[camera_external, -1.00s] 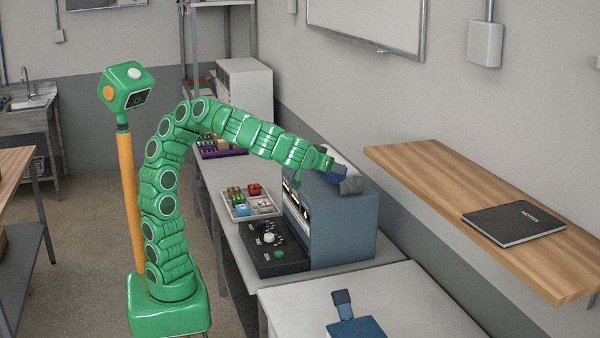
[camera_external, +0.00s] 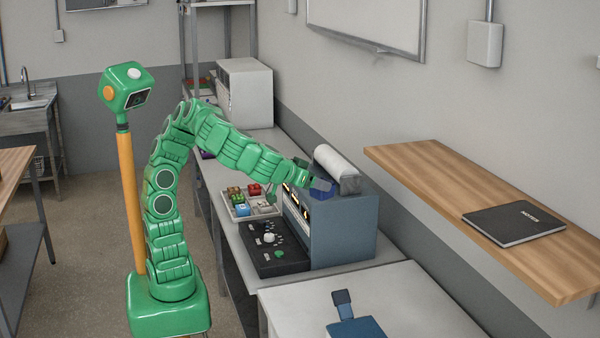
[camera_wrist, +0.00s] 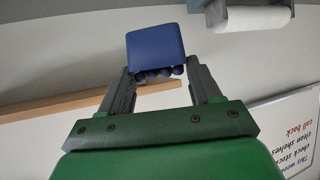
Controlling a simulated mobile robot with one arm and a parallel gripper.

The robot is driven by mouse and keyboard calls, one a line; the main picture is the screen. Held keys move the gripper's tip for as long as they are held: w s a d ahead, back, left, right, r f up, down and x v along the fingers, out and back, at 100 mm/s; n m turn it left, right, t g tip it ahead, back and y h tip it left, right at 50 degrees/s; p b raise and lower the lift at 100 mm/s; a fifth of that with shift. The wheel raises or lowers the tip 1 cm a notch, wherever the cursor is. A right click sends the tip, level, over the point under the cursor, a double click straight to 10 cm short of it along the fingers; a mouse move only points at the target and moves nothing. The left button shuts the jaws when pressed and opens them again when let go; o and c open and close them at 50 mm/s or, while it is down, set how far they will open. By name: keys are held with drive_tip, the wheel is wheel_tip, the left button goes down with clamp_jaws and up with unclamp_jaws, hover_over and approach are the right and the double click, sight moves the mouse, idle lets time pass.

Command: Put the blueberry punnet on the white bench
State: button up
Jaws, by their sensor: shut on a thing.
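The blueberry punnet (camera_wrist: 155,48) is a small blue box held between the fingertips of my gripper (camera_wrist: 160,72) in the wrist view. Several dark round berries (camera_wrist: 155,73) show along its lower edge there. In the external view the punnet (camera_external: 322,190) is a small blue shape at the end of my arm, by the top front edge of the blue-grey cabinet. My gripper (camera_external: 317,184) is shut on it. A pale bench top (camera_external: 385,290) lies in the foreground, to the right of my base and below the gripper.
The blue-grey cabinet (camera_external: 345,235) carries a white roll on a holder (camera_external: 335,163). A black control panel (camera_external: 272,247) and a tray of coloured items (camera_external: 248,205) are beside it. A blue object (camera_external: 355,328) occupies the foreground bench's front. A wooden shelf (camera_external: 430,180) holds a black notebook (camera_external: 514,222).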

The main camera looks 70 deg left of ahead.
wheel_tip(320, 180, down, 24)
drive_tip(key=shift+w+d+f, duration=1.1)
drive_tip(key=shift+w+f, duration=0.65)
drive_tip(key=shift+w, duration=0.3)
drive_tip(key=shift+w+d+f, duration=1.15)
drive_tip(key=shift+w+f, duration=0.55)
drive_tip(key=shift+w, duration=0.3)
drive_tip(key=shift+w+d+f, duration=1.1)
drive_tip(key=shift+w+f, duration=0.65)
drive_tip(key=shift+w, duration=0.3)
drive_tip(key=shift+f, duration=1.45)
drive_tip(key=shift+f, duration=0.1)
drive_tip(key=o, duration=1.1)
